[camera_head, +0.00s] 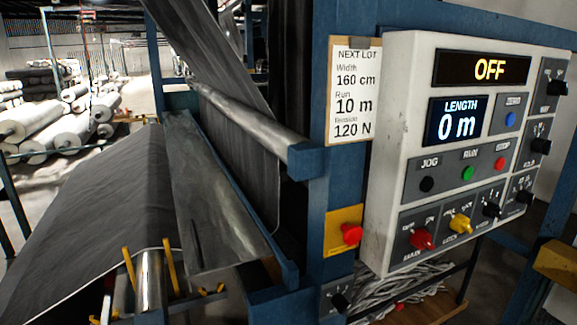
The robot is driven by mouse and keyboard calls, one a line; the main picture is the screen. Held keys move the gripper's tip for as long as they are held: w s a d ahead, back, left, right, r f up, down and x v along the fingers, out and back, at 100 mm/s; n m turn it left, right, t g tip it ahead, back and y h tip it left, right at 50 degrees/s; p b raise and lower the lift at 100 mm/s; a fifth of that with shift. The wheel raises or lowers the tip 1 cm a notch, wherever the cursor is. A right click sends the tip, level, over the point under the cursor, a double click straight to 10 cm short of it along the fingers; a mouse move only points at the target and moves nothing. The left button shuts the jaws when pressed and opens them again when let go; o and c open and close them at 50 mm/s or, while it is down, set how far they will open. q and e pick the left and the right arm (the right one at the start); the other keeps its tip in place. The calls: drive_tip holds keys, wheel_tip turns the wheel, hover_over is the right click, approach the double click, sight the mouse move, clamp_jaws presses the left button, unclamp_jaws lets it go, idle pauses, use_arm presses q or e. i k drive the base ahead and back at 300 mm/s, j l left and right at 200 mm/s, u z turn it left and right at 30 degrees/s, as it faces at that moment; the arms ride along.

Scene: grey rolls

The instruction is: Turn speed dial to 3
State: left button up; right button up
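The control panel (385,165) is a light grey box on the blue machine frame at the right. Its top display (489,68) reads OFF and its length display (457,120) reads 0 m. The lower row has a red knob (421,239), a yellow knob (460,223) and a black knob (491,210). More black knobs sit up the right side: a top one (556,89), a middle one (541,146) and a lower one (525,197). The small labels are too blurred to tell which is the speed dial or its setting. Neither gripper is in view.
JOG, RUN and STOP buttons sit mid-panel, with a green button (467,173). A red mushroom button (351,233) is on a yellow plate left of the panel. A paper card (352,92) reads 160 cm, 10 m, 120 N. Grey fabric (100,215) fills the left.

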sight(492, 210)
drive_tip(key=z, duration=1.35)
